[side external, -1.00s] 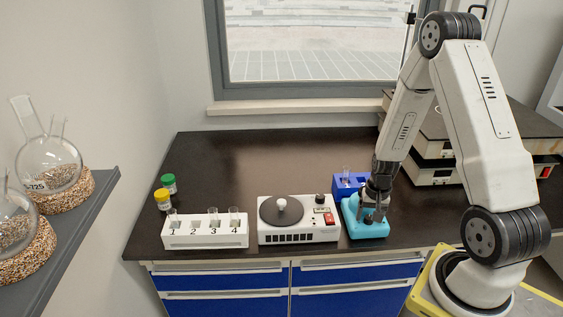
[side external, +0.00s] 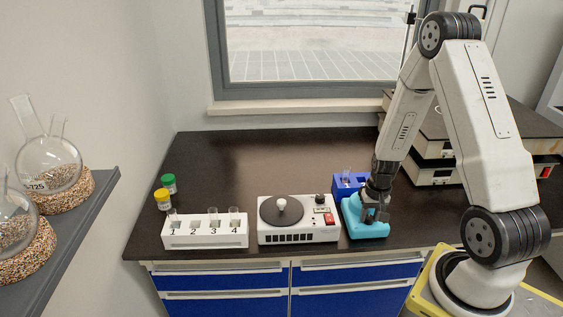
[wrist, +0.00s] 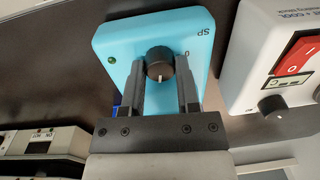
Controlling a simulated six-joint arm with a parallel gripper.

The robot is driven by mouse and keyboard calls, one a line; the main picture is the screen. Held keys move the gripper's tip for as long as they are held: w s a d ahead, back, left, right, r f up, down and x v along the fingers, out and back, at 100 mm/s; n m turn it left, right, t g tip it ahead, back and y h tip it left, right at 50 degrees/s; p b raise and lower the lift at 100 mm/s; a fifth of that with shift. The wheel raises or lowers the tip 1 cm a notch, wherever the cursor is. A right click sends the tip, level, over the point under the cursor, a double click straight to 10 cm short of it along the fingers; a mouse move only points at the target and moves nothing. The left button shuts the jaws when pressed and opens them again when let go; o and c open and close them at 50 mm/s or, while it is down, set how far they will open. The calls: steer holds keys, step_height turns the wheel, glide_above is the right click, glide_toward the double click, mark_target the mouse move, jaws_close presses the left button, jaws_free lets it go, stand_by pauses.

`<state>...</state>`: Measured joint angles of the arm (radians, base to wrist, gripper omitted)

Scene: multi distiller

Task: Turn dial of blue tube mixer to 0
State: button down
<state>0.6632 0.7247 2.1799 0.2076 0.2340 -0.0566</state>
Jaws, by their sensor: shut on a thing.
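The light blue tube mixer (side external: 352,219) stands near the front edge of the bench in the side view. In the wrist view its blue top (wrist: 111,40) fills the upper middle, with a green light at its left and an upside-down "SP" marking. The black dial (wrist: 159,63) has a white pointer line that points toward the bottom of the wrist picture. My gripper (wrist: 160,74) is shut on the dial, one finger on each side of it. In the side view my gripper (side external: 370,212) hides the dial.
A white device (side external: 300,232) with a round plate, knob and red switch stands just left of the mixer. A blue block (side external: 341,184) is close behind it. A numbered white tube rack (side external: 205,238) stands further left. The rear left bench is clear.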

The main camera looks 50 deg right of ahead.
steer(key=n, duration=0.5)
steer(key=shift+n, duration=2.2)
steer(key=shift+c, duration=1.7)
jaws_free()
steer(key=shift+w, duration=0.1)
steer(key=shift+d+m, duration=0.1)
steer(key=shift+m, duration=0.2)
